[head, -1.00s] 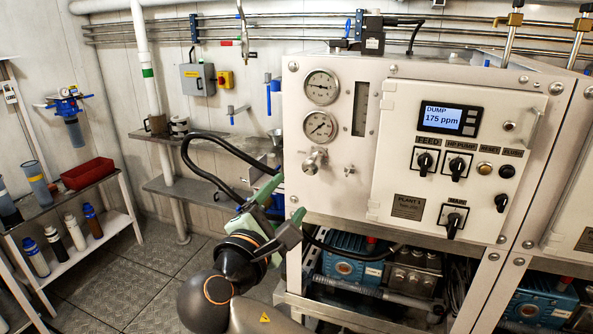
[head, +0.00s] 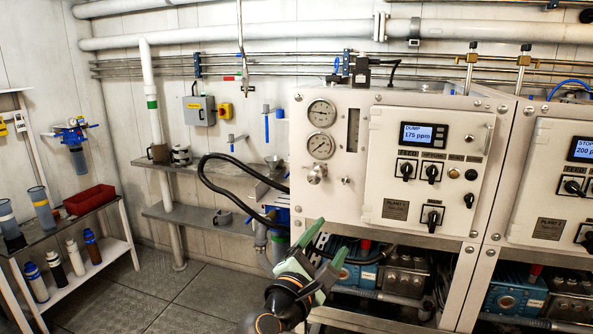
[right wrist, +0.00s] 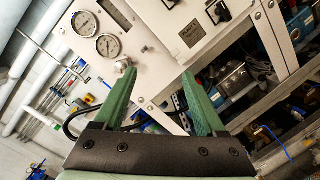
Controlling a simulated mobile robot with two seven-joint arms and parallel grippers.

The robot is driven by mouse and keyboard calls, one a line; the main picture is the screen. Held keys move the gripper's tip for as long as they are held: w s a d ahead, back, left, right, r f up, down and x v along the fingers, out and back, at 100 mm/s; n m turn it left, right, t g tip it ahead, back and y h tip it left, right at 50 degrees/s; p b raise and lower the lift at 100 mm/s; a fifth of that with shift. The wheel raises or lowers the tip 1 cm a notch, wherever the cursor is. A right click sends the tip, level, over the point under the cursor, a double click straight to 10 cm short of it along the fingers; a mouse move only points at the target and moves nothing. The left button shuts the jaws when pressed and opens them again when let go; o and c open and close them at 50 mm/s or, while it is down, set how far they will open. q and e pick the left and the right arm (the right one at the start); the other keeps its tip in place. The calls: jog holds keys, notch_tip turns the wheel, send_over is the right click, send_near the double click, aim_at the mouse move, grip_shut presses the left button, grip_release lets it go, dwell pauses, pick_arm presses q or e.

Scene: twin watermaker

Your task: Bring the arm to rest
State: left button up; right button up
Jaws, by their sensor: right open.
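My right gripper (head: 328,262) is at the lower middle of the head view, in front of the lower left edge of the watermaker panel. Its two green fingers are spread apart with nothing between them. In the right wrist view, the open fingers (right wrist: 162,100) point toward the white panel (right wrist: 165,62) and its gauges, apart from them as far as I can tell. My left gripper is not in view.
The watermaker cabinet (head: 375,208) has gauges, a display reading "DUMP 175 ppm" (head: 424,134) and several knobs. Blue pumps (head: 358,268) sit beneath it. A steel wall shelf (head: 205,222) and a rack with a red bin (head: 90,199) stand left. Floor (head: 150,290) between is clear.

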jog(key=w+d+m+g+h, duration=0.2)
jog(key=d+h, duration=0.7)
jog(key=d, duration=2.1)
jog(key=s+a+f+m+g+y, duration=0.15)
jog(key=s+f+y, duration=0.25)
jog(key=f, duration=0.7)
jog(key=s+a+f+g+y, duration=0.1)
jog(key=s+a+f+y, duration=0.3)
jog(key=f, duration=0.8)
jog(key=s+d+f+g+y, duration=0.1)
jog(key=s+f+g+y, duration=0.3)
jog(key=f, duration=0.7)
jog(key=s+a+f+m+y, duration=0.1)
jog(key=s+f+m+y, duration=0.35)
jog(key=s, duration=0.55)
jog(key=s+a+f+m+y, duration=0.2)
jog(key=s+f+m+y, duration=0.15)
jog(key=s+m, duration=0.45)
jog(key=a+m+t, duration=0.1)
jog(key=a+m, duration=0.2)
jog(key=a, duration=0.8)
jog(key=shift+s+a+f, duration=0.15)
jog(key=shift+s+f, duration=0.1)
jog(key=shift+s, duration=0.15)
jog(key=shift+t, duration=0.25)
jog(key=shift+c, duration=0.4)
